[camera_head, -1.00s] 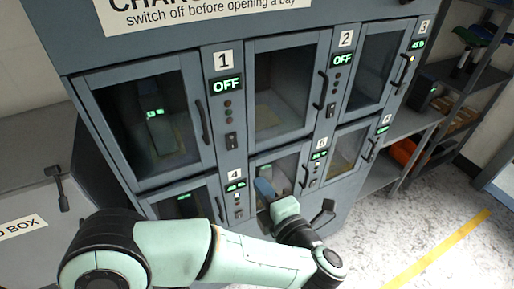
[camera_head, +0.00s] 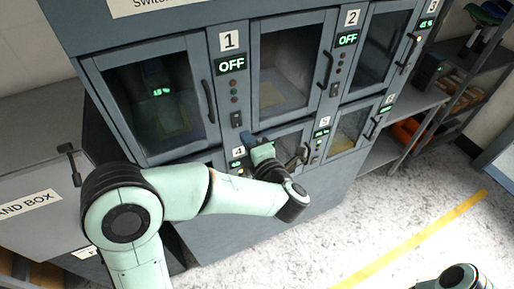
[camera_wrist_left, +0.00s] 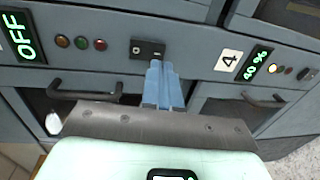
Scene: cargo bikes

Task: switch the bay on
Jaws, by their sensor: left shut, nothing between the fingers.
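Bay 1 has a dark glass door (camera_head: 155,100) and a green display reading OFF (camera_head: 231,65). Below the display are small lamps and a black rocker switch (camera_head: 236,119). In the left wrist view the OFF display (camera_wrist_left: 22,36), dim lamps (camera_wrist_left: 81,43) and the black switch (camera_wrist_left: 147,49) form one row. My left gripper (camera_head: 249,139) is shut and empty, just below and right of the switch. Its blue fingertips (camera_wrist_left: 162,68) are close to one end of the switch; whether they touch it I cannot tell. My right gripper is out of view.
Bay 2 also reads OFF (camera_head: 347,39); the bay 4 display (camera_wrist_left: 256,63) reads 40 %. Door handles (camera_head: 208,101) stick out beside the panels. A grey sand box (camera_head: 35,185) stands at left, shelves (camera_head: 460,85) at right. The floor (camera_head: 350,220) in front is clear.

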